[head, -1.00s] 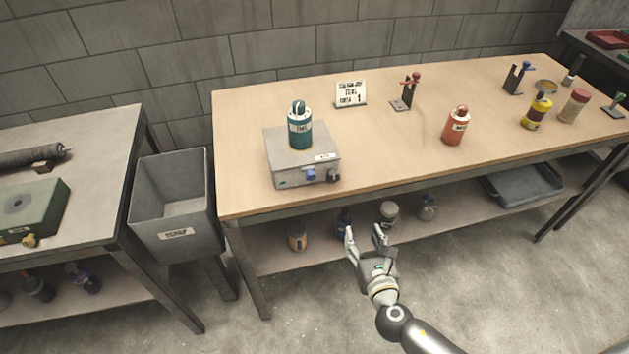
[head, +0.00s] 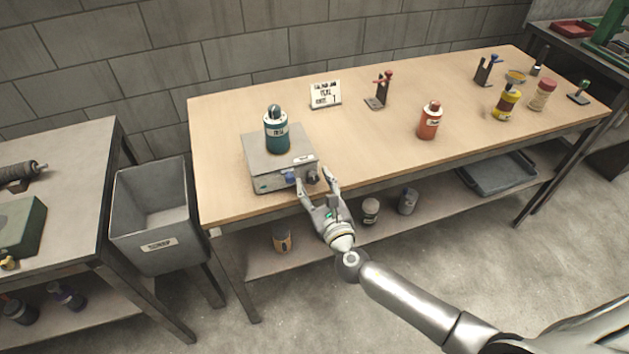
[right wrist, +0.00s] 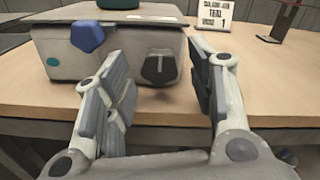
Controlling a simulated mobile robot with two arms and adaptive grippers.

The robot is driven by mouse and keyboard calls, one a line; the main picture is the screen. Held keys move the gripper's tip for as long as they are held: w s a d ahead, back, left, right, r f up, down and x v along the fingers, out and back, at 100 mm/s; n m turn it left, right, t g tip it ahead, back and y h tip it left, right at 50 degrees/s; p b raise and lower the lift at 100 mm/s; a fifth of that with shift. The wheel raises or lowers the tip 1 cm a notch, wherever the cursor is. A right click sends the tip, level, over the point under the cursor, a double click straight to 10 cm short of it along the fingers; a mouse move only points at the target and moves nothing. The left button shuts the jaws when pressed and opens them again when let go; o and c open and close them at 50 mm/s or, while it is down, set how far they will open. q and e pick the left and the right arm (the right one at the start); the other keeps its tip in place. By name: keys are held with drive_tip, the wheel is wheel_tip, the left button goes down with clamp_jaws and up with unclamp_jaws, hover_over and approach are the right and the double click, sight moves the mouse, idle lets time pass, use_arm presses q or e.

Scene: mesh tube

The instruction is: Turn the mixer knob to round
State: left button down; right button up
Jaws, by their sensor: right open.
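The mixer (head: 262,184) is a grey box near the table's front left edge, with a teal bottle (head: 276,132) standing on it. Its front has a blue knob (right wrist: 87,37) on the left and a black knob (right wrist: 159,68) on the right. The black knob has a pale pointer line, roughly upright in the right wrist view. My right gripper (head: 316,177) is open in front of the black knob. In the right wrist view the knob shows between the spread fingers (right wrist: 158,65), with no visible contact. My left gripper is not in view.
A white sign card (head: 326,94) with small lettering stands behind the mixer. A red bottle (head: 430,121) and a red-topped stand (head: 379,91) are to the right. A grey bin (head: 150,215) stands left of the table. The tabletop between the mixer and red bottle is clear.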

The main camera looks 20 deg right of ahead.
drive_tip(key=shift+w, duration=0.55)
drive_tip(key=c, duration=1)
